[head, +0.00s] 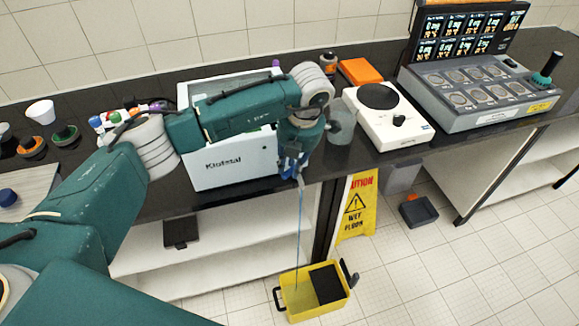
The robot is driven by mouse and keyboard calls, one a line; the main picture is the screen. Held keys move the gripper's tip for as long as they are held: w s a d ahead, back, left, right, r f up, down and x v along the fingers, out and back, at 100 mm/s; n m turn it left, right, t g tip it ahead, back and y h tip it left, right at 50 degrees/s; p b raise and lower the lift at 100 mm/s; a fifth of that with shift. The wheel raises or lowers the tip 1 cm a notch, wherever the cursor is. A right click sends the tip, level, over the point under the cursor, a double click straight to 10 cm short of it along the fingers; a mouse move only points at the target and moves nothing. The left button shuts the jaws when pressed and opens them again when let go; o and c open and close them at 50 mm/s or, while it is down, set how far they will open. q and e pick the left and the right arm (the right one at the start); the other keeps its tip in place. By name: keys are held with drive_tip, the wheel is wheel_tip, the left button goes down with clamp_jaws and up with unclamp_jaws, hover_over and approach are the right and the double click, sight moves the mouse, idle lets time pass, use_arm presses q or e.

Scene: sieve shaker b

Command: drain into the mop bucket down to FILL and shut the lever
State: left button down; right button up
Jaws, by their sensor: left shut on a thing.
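The white box-shaped bath (232,160) stands at the bench's front edge, its front marked with a brand name. My left arm crosses over it. My left gripper (291,168) is shut at its lower right front corner on the drain lever, which is mostly hidden by the fingers. A small spout (300,182) sticks out just below the gripper. A thin blue stream (298,235) falls from it into the yellow mop bucket (311,291) on the floor. The bucket has a dark insert on its right. The FILL mark cannot be made out. My right gripper is out of view.
A clear beaker (341,122) and a white hotplate (388,112) stand right of the bath. A grey console (482,92) is farther right. A yellow wet-floor sign (357,208) stands behind the bucket. Cups and markers lie at left.

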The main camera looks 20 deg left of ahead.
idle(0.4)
use_arm(q)
drive_tip(key=c, duration=1.5)
unclamp_jaws()
drive_tip(key=r, duration=0.4)
drive_tip(key=d+r, duration=0.1)
drive_tip(key=r, duration=0.3)
drive_tip(key=s+d+r, duration=0.1)
drive_tip(key=r, duration=0.3)
drive_tip(key=shift+d, duration=0.1)
drive_tip(key=shift+f, duration=0.1)
